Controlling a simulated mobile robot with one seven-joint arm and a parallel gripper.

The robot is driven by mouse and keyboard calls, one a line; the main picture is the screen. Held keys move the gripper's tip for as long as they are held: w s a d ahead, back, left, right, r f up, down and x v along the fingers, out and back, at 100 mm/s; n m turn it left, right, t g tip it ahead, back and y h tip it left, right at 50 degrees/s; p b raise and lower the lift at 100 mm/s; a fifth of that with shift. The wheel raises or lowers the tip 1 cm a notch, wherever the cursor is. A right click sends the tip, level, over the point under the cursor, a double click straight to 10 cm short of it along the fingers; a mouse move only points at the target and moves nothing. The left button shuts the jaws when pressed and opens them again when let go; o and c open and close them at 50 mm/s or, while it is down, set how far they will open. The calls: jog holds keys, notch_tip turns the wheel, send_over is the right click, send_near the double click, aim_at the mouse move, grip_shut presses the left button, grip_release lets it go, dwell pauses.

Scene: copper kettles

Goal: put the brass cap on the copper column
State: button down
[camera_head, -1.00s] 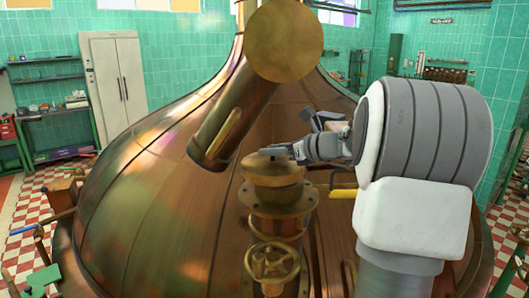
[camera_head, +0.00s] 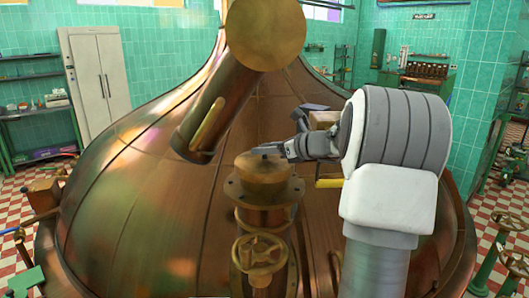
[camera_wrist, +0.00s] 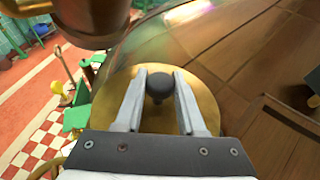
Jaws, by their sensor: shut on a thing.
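The brass cap (camera_head: 262,172) is a round disc with a dark knob on top. In the head view it is over the flanged top of the copper column (camera_head: 264,217), roughly centred and about level. I cannot tell whether it touches the column or hangs just above it. My gripper (camera_head: 270,152) reaches in from the right and is shut on the cap's knob. In the wrist view my gripper's fingers (camera_wrist: 160,90) stand either side of the dark knob, with the brass cap (camera_wrist: 208,106) below. The cap hides the column's top opening.
A large copper kettle (camera_head: 130,205) fills the middle. A slanted copper pipe with a brass disc end (camera_head: 265,33) rises close behind the column. A brass handwheel (camera_head: 259,254) is on the column's front. A yellow-handled part (camera_head: 329,183) lies right of the column, below my arm.

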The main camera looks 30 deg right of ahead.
jog(key=shift+f+b, duration=0.45)
jog(key=shift+f, duration=0.05)
jog(key=c, duration=0.8)
grip_release()
jog(key=shift+r, duration=0.1)
jog(key=shift+r+p, duration=0.3)
jog(key=shift+p, duration=0.05)
jog(key=b+v, duration=0.1)
jog(key=v, duration=1.1)
jog(key=shift+r, duration=0.2)
